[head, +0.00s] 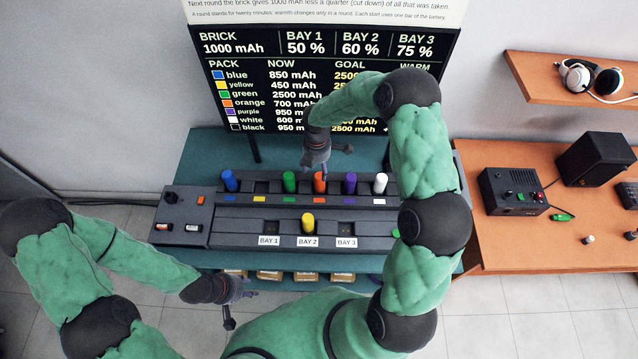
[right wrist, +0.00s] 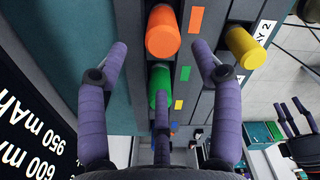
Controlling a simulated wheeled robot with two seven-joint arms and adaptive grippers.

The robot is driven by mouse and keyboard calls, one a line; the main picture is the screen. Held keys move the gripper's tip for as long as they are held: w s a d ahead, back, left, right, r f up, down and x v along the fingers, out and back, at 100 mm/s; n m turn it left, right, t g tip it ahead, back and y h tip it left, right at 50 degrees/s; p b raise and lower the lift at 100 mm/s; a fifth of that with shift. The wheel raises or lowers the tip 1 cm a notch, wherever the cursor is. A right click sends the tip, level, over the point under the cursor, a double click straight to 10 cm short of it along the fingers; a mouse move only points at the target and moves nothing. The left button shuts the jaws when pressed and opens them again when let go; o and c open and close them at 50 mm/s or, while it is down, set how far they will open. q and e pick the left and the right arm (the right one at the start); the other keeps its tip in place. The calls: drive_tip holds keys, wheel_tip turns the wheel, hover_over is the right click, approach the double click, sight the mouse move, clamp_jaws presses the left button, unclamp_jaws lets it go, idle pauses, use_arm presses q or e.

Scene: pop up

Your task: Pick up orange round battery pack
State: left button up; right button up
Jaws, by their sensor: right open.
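The orange round battery pack (head: 320,182) stands upright in the back row of the dark rack (head: 220,236), between the green and purple packs. My right gripper (head: 324,164) is above and behind it, fingers spread and empty. In the right wrist view the orange pack (right wrist: 163,32) shows just past the open fingertips (right wrist: 160,52), between their lines, with no visible contact. My left gripper (head: 240,308) is low in front of the rack, its fingers apart and nothing seen in them.
Blue (head: 229,181), green (head: 289,182), purple (head: 350,183) and white (head: 380,184) packs stand in the same row. The yellow pack (head: 308,223) stands at bay 2 in front. A dark sign board (head: 215,110) rises behind. An orange desk (head: 500,250) is at right.

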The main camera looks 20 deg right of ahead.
sight(320, 176)
drive_tip(key=shift+s+d+f, duration=0.15)
drive_tip(key=shift+f, duration=0.4)
wheel_tip(320, 176, down, 4)
drive_tip(key=shift+s+d+f, duration=0.1)
drive_tip(key=shift+s+d, duration=0.05)
clamp_jaws()
